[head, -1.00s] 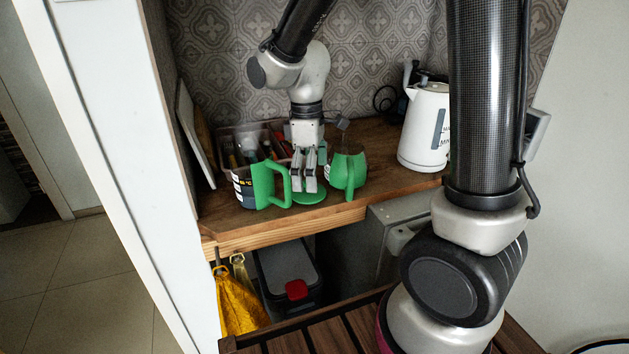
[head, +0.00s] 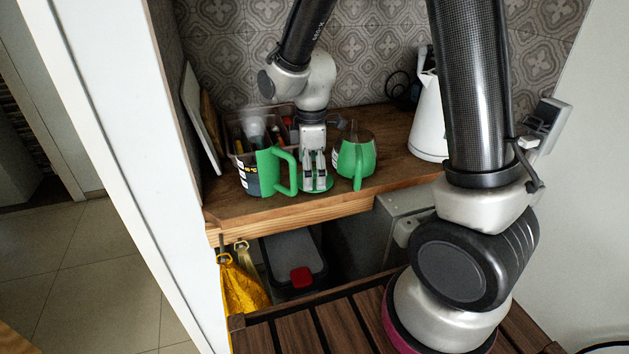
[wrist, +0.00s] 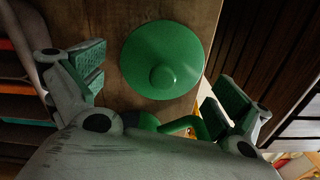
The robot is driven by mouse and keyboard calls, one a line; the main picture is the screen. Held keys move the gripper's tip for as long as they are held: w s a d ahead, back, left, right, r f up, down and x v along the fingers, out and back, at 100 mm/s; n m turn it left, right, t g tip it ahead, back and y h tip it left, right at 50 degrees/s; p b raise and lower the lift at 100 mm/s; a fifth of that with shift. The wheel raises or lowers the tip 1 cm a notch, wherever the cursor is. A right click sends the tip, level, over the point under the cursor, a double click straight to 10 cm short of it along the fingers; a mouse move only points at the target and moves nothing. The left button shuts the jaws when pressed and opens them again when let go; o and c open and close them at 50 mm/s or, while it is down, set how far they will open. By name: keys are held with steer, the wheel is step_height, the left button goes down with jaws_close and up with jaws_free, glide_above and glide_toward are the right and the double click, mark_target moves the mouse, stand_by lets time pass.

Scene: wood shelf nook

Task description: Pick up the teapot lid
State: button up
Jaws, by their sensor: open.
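The teapot lid is a round green disc with a small knob. In the wrist view the lid (wrist: 163,60) lies flat on the wooden counter, its knob facing the camera. In the head view the lid (head: 326,185) shows only partly behind my fingers. My gripper (head: 315,186) points down over it between a green-handled mug and a green pot. In the wrist view my gripper (wrist: 155,88) is open, one finger on each side of the lid, with nothing between the pads touching it that I can see.
The green-handled mug (head: 258,178) stands close on the left and the green teapot (head: 355,160) close on the right. A utensil tray (head: 236,135) is behind. A white kettle (head: 428,120) stands farther right. The counter's front edge (head: 290,220) is near.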

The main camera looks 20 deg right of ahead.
steer(key=shift+f, duration=0.65)
steer(key=c, duration=0.9)
steer(key=shift+o, duration=0.2)
steer(key=shift+r, duration=0.1)
